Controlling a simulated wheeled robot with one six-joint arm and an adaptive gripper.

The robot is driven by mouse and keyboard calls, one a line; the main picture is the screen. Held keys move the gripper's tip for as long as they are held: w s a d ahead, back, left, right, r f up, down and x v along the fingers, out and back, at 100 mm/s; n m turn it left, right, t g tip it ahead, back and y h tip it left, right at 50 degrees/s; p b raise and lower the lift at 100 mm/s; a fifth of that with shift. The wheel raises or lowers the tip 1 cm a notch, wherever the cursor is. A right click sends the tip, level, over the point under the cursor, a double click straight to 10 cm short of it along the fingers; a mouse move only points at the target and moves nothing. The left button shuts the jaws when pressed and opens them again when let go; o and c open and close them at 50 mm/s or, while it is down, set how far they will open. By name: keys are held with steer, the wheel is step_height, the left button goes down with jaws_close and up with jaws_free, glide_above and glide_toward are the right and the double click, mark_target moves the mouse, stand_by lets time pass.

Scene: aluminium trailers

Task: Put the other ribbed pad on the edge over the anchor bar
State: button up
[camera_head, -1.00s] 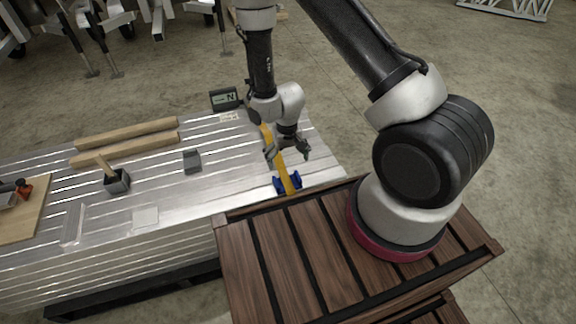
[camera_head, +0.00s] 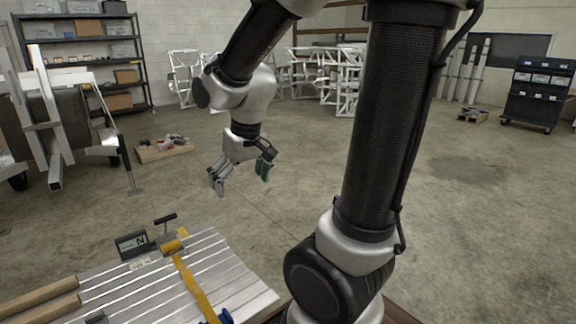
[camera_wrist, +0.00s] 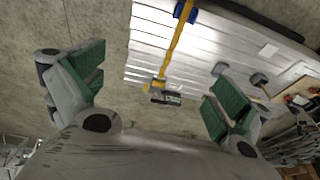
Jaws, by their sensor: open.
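My gripper (camera_head: 241,178) is open and empty, raised in the air beyond the far end of the aluminium bed (camera_head: 215,264). In the wrist view its two green-padded fingers stand wide apart. A small dark grey block (camera_wrist: 220,68), possibly a ribbed pad, lies on the bed; only its top shows in the head view (camera_head: 97,318). A blue piece (camera_head: 227,317) sits at the near edge by the yellow strap (camera_head: 196,285) and also shows in the wrist view (camera_wrist: 185,10). A black T-shaped bar (camera_head: 166,219) stands at the strap's far end; I cannot tell if it is the anchor bar.
A display box (camera_head: 131,244) stands beside the strap's far end. Wooden beams (camera_head: 40,299) lie at left. The wrist view shows a mallet (camera_wrist: 259,80) on the bed. Open concrete floor surrounds the gripper; shelves (camera_head: 85,50) stand far back.

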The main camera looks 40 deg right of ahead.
steer(key=s+d+r, duration=0.2)
steer(key=s+r, duration=0.2)
steer(key=s, duration=0.2)
steer(key=s+d+r+t, duration=0.1)
steer(key=s+d+r, duration=0.1)
steer(key=s+r, duration=0.2)
steer(key=s, duration=0.3)
steer(key=shift+s, duration=0.25)
